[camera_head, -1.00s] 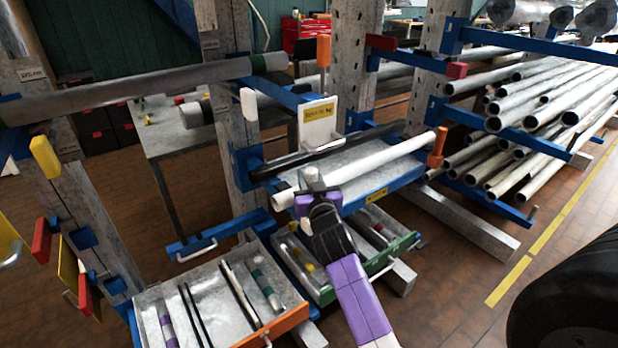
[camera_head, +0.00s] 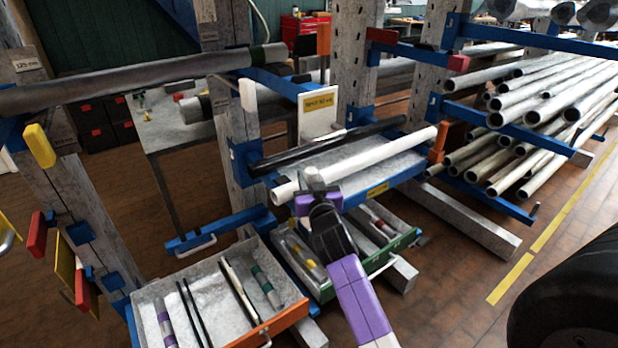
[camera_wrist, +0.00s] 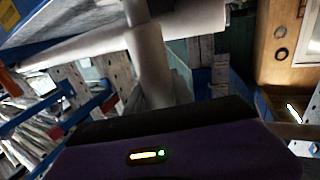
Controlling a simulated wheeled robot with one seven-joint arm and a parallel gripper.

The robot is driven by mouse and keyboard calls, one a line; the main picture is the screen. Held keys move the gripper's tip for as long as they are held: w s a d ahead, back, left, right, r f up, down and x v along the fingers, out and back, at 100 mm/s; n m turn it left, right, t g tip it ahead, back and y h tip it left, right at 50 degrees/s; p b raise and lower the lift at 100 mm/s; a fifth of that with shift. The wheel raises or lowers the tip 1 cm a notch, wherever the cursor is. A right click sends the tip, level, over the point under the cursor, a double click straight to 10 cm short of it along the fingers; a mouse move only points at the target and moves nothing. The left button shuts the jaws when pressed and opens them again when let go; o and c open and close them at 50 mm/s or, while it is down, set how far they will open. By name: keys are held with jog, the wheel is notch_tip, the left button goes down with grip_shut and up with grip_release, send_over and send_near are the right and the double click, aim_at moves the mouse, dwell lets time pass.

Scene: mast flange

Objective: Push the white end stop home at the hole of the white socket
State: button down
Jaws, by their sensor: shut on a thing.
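My gripper (camera_head: 312,178) is shut on the long white tube (camera_head: 375,158), near the tube's near left end. The wrist view shows a pale finger crossing the tube (camera_wrist: 85,47); the contact is partly hidden. A small upright white piece (camera_head: 248,95), which looks like the end stop, stands at the middle rack post, up and left of my gripper. A white plate with a yellow label (camera_head: 318,112), perhaps the white socket, stands above and behind the tube. I cannot make out its hole.
A thick grey pipe (camera_head: 150,81) lies across the upper left. A blue shelf (camera_head: 372,194) lies beneath the tube, with an orange peg (camera_head: 439,144) at its right. Open drawers (camera_head: 205,292) are below. Several stacked pipes (camera_head: 550,110) fill the right.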

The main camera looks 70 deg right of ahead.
jog(key=shift+f+b, duration=1)
jog(key=shift+f, duration=0.1)
jog(key=c, duration=1)
grip_release()
jog(key=shift+c, duration=0.2)
jog(key=shift+a, duration=0.15)
jog(key=b+v, duration=0.1)
jog(key=v, duration=0.6)
jog(key=shift+s+a, duration=0.15)
jog(key=shift+s, duration=0.1)
